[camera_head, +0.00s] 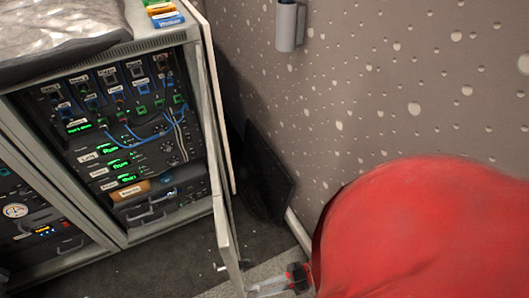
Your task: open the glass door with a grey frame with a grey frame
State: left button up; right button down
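A light grey-framed door (227,235) stands swung outward at the right side of the rack cabinet (110,240). I see it almost edge-on, so its glass pane cannot be made out. A small handle-like piece shows low on its left side. The cabinet front beside it is uncovered, showing equipment with green displays and blue cables. A grey and black gripper (268,287), apparently my right one, is at the bottom edge, just right of the door's lower end. It is partly cut off; I cannot tell whether it touches the door or is open. My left gripper is not in view.
A large red rounded shape (430,235) fills the lower right and hides what lies behind it. A dark flat panel (268,170) leans by the speckled wall (400,80). Dark floor (165,265) is clear before the cabinet.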

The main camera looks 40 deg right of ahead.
jog(key=shift+f, duration=0.15)
jog(key=c, duration=0.9)
grip_release()
jog(key=shift+w, duration=0.1)
